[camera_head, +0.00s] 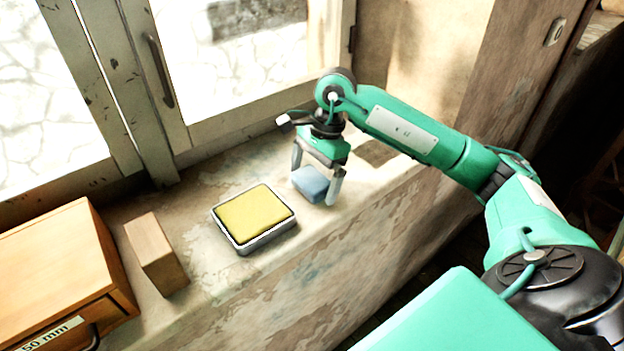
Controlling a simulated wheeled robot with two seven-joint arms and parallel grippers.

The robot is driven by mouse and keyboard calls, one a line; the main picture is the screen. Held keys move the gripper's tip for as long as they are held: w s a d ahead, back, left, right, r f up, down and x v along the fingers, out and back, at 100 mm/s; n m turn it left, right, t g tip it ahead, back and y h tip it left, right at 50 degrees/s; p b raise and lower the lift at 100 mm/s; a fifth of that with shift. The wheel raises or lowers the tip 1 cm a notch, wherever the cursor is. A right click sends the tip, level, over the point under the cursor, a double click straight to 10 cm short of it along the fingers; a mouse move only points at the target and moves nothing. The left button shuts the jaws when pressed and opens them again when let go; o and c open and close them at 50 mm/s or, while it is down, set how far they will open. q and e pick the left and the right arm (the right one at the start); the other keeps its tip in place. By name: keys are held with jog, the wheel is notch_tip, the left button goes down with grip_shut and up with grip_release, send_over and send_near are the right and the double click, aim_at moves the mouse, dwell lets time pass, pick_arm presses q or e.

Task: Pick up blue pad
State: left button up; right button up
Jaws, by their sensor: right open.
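The blue pad (310,184) is a small block on the stone sill, right of a metal-rimmed tray with a yellow top. My right gripper (313,190) points down over the blue pad, with one finger at its left side and the other at its right side. The fingers are open and their tips are low, near the sill. I cannot tell whether either finger touches the pad. The top of the pad is partly under the gripper body. My left gripper is not in view.
The yellow-topped tray (255,214) lies just left of the blue pad. A tan block (156,254) and a wooden drawer box (62,272) marked "50 mm" stand farther left. A window frame (165,90) with a handle rises behind. The sill's front edge drops off below.

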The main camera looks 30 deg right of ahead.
aim_at(313, 176)
jog(key=shift+c, duration=0.2)
jog(key=c, duration=0.9)
jog(key=shift+o, duration=0.2)
jog(key=shift+r+b, duration=0.3)
jog(key=shift+r, duration=0.45)
notch_tip(313, 176, up, 6)
jog(key=shift+w+r+b, duration=0.1)
jog(key=shift+r+b, duration=0.15)
jog(key=shift+b, duration=0.65)
notch_tip(313, 176, up, 12)
